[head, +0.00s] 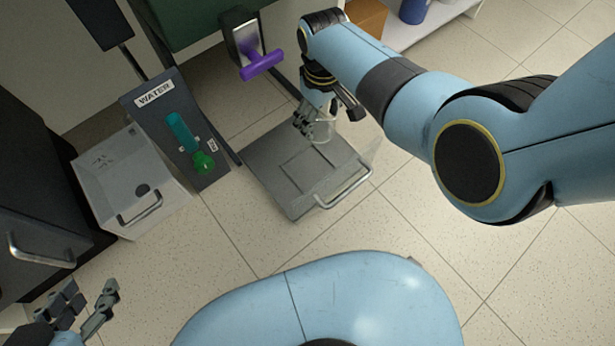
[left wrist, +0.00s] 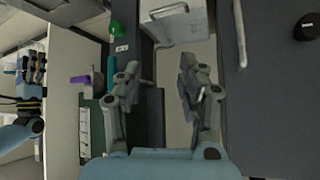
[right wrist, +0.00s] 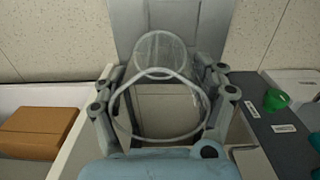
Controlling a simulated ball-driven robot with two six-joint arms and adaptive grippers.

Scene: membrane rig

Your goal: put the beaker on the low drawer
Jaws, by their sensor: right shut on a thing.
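The clear glass beaker (head: 323,132) is held between the fingers of my right gripper (head: 328,117), over the back right part of the low drawer. In the right wrist view the beaker (right wrist: 160,55) shows its round rim close up, with a finger on each side. The low drawer (head: 268,163) is pulled out, with a flat grey top, a square outline and a front handle. I cannot tell whether the beaker's base touches it. My left gripper (head: 88,306) is open and empty at the lower left, far from the beaker; its spread fingers show in the left wrist view (left wrist: 160,88).
A purple handle (head: 262,66) sticks out behind the drawer. Floor in front is clear.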

